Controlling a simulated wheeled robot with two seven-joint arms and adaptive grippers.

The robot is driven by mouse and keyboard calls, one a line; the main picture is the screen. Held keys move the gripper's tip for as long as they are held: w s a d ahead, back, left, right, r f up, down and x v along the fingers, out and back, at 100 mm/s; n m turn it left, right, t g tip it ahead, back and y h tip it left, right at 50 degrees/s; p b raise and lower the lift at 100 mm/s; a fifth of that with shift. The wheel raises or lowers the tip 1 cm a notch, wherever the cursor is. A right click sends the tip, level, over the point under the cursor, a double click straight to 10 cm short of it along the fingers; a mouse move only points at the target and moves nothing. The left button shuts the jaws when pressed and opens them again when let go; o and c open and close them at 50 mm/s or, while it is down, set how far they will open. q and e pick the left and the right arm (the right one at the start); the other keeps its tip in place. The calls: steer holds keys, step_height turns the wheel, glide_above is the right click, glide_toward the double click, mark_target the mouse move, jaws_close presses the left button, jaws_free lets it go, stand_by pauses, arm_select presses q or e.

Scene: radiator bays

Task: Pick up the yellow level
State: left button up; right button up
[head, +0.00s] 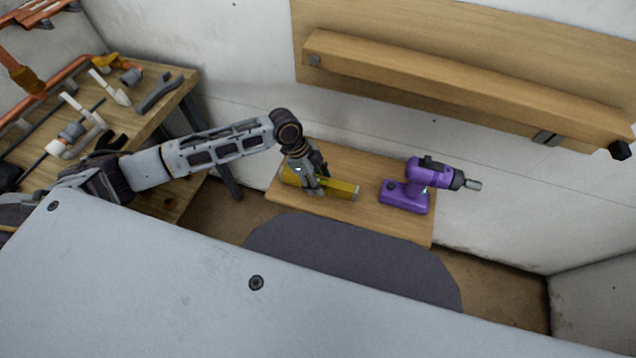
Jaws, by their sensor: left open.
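The yellow level (342,189) is a long yellow bar lying flat on a small wooden bench by the wall. My left gripper (318,184) is over the level's left half, pointing down, and hides part of it. The jaws are open. I cannot tell whether the fingers touch the level or hang just above it. My right gripper is not in view.
A purple drill (418,187) stands to the right of the level on the wooden bench (408,229). A wooden wall beam (470,88) runs above. A workbench (160,191) with several tools and pipes is at the left.

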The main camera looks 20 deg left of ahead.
mark_target(318, 179)
arm_select(q)
jaws_close()
steer(key=shift+r, duration=0.1)
stand_by(0.3)
steer(key=shift+r, duration=0.7)
steer(key=shift+r+p, duration=1.15)
steer(key=shift+r, duration=3.1)
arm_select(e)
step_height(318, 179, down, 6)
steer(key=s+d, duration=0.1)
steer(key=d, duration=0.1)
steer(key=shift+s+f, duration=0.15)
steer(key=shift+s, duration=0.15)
